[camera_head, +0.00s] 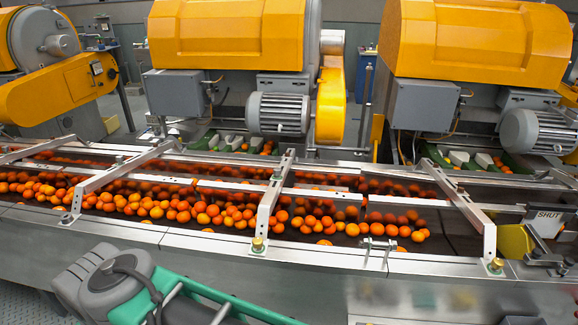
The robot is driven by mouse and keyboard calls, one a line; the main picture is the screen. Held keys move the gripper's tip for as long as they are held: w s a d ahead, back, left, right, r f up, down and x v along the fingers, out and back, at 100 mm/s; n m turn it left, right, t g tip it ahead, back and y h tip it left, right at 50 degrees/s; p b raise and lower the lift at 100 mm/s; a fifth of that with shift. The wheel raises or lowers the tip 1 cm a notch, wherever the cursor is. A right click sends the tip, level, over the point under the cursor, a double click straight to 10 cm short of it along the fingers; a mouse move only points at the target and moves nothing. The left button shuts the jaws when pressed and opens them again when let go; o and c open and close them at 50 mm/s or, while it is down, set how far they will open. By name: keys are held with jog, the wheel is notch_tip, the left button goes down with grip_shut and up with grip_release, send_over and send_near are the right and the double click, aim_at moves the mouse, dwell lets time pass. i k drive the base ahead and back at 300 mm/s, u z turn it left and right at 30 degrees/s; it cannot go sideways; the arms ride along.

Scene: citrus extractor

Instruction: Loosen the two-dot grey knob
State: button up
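I cannot make out a grey knob with two dots in this view. Small brass-coloured knobs sit at the near feet of the slanted metal bars: one at the middle bar (257,244), one at the right bar (496,265), and a less clear one at the left bar (66,218). Any dots on them are too small to tell. A small metal bracket (378,247) with upright pins stands on the near rail. My gripper is not in view.
Oranges (230,212) fill the conveyor behind the steel near rail (330,258). Yellow-hooded machines (226,35) stand behind. A "SHUT" plate (548,215) and yellow block (515,243) are at right. A grey and green body (110,283) fills the lower left. The lower-right front panel is blurred.

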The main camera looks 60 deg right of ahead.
aim_at(277, 171)
jog(key=z, duration=0.75)
jog(key=i, duration=0.8)
jog(key=z, duration=1.4)
jog(key=i, duration=0.4)
jog(key=z, duration=0.25)
